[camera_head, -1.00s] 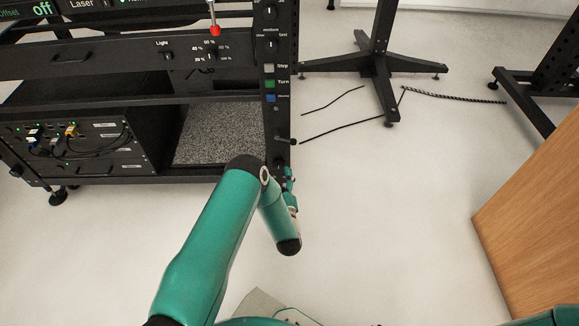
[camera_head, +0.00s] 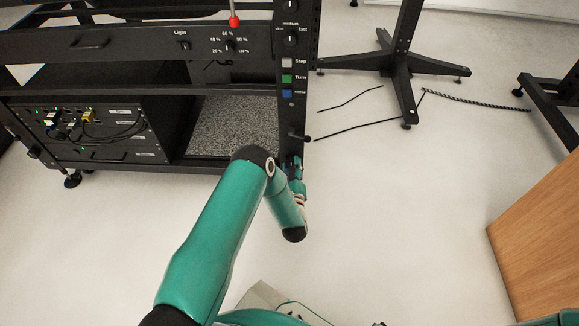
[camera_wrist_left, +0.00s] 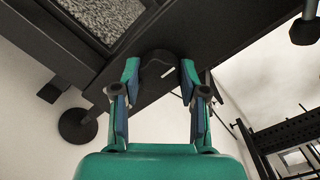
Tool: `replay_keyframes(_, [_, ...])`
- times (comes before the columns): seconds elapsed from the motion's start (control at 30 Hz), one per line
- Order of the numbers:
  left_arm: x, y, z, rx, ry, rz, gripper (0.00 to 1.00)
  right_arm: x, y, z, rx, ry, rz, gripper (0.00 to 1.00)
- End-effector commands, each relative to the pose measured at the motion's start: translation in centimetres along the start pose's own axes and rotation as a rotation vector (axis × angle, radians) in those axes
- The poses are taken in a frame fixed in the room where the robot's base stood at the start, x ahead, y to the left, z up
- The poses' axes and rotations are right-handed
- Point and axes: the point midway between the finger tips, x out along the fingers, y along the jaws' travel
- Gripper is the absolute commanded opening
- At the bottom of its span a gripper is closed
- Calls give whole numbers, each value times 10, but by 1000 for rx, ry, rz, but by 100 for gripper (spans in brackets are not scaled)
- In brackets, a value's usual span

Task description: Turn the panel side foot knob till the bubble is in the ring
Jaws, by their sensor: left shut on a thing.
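The foot knob (camera_wrist_left: 158,66) is a dark round knob with a short pale mark, under the corner of the black rack in the left wrist view. My left gripper (camera_wrist_left: 159,78) has its two fingers on either side of it and is shut on it. In the head view, my left gripper (camera_head: 296,166) is at the foot of the rack's right post (camera_head: 293,115), partly hidden by the post and my arm; the knob cannot be made out there. Neither the bubble nor the ring can be made out. My right gripper is out of view.
Another dark foot (camera_wrist_left: 78,126) stands on the floor in the left wrist view. A small dark lever (camera_head: 307,138) sticks out from the post above my gripper. Cables (camera_head: 370,127) lie on the floor, and a wooden cabinet (camera_head: 540,235) stands at right. Floor between is clear.

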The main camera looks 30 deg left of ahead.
Motion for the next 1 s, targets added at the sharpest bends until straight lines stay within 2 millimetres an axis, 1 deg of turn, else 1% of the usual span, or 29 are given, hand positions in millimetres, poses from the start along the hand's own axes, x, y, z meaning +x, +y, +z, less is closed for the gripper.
replay_keyframes(0.03, [1, 5, 3, 2, -12, 19, 8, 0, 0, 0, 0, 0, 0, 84])
replay_keyframes(0.27, [-1, 4, 1, -27, -11, 23, 8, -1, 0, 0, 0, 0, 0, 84])
replay_keyframes(0.47, [-2, 3, 0, -112, -4, 31, 8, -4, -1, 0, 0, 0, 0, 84])
replay_keyframes(0.67, [-3, 4, 1, -260, 6, 42, 8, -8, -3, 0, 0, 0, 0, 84])
replay_keyframes(1.0, [-4, 4, 1, -576, 28, 66, 8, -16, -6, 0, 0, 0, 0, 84])
